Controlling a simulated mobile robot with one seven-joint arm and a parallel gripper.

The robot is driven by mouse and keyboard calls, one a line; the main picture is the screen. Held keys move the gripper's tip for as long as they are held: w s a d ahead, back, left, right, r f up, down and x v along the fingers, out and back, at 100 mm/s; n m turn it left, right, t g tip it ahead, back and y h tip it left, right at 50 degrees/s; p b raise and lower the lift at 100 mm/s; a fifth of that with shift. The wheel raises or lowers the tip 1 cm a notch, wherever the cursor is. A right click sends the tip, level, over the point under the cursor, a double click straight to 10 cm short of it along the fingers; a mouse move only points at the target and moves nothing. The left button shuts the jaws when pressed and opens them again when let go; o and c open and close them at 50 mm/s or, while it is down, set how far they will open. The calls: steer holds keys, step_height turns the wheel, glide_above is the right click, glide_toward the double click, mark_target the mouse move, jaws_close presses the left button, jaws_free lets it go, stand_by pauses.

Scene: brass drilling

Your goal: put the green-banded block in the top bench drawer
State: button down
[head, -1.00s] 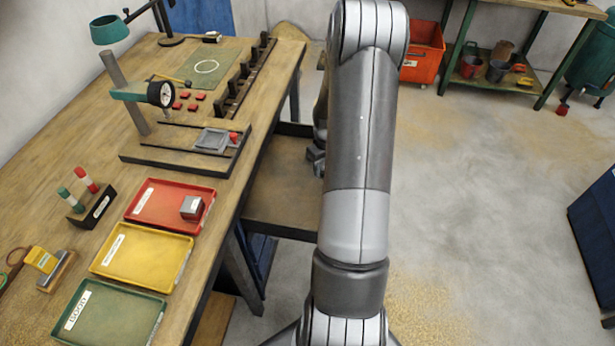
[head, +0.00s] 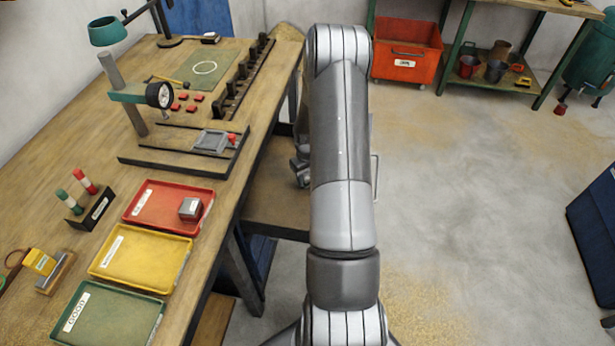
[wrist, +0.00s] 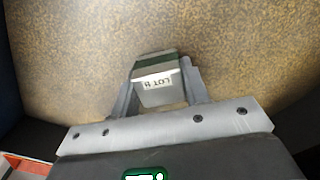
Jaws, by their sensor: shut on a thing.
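The green-banded block (wrist: 155,80) shows in the wrist view, pale with a dark green band and a white "LOT" label. My gripper (wrist: 158,98) is shut on it, one finger on each side. A brown speckled surface lies beneath the block; the gap between them is hard to judge. In the head view, the top bench drawer (head: 272,195) appears pulled out from the bench's right side, its brown inside partly showing. My gripper (head: 301,172) is partly visible over the drawer area; my arm hides the block and much of the drawer.
The workbench (head: 195,250) carries a red tray (head: 150,222) holding a small grey block, a yellow tray (head: 135,280), a green tray (head: 110,320) and a drilling fixture (head: 170,160). An orange bin (head: 408,62) stands behind.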

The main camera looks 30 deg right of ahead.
steer(key=c, duration=0.8)
jaws_free()
steer(key=shift+f, duration=0.1)
